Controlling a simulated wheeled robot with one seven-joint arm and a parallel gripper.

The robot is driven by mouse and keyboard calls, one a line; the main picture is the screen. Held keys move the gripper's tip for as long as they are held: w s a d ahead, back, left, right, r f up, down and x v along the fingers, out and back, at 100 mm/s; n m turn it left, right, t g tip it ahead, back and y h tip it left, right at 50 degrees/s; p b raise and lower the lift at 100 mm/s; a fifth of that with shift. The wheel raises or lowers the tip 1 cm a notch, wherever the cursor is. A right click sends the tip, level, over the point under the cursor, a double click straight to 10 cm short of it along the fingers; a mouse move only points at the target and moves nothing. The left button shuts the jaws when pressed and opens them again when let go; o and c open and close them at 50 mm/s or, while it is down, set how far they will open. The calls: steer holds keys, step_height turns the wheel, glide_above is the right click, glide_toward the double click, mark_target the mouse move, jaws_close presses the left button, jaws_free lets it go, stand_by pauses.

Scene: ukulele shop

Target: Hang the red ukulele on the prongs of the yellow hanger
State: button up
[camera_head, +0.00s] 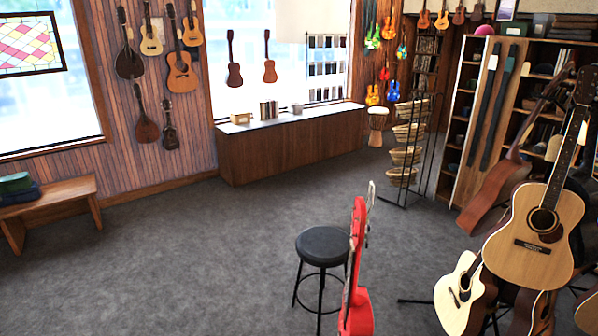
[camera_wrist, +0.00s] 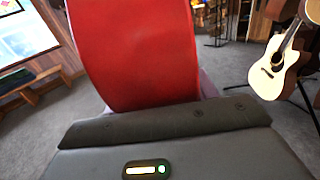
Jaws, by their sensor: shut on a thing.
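The red ukulele (camera_head: 356,290) is upright at the bottom centre of the camera_head view, seen nearly edge-on, with its lower end near the frame's bottom edge. In the wrist view, its red surface (camera_wrist: 135,55) fills the upper middle, right in front of my gripper (camera_wrist: 155,107). My gripper is shut on the red ukulele; its fingers are mostly hidden behind it. A thin grey part shows beside the ukulele's top in the camera_head view; I cannot tell what it is. I cannot make out the yellow hanger in either view.
A black round stool (camera_head: 323,246) stands just left of the ukulele. Acoustic guitars (camera_head: 541,225) on stands crowd the right side. A wire rack (camera_head: 408,150) and a long cabinet (camera_head: 290,140) stand further back. A bench (camera_head: 50,195) is at left. Grey carpet between is clear.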

steer(key=w+r, duration=0.3)
steer(key=r, duration=0.2)
steer(key=shift+w, duration=0.4)
steer(key=shift+f, duration=0.15)
steer(key=s+f, duration=0.4)
steer(key=f, duration=0.1)
steer(key=shift+s+f, duration=0.15)
steer(key=shift+s, duration=0.05)
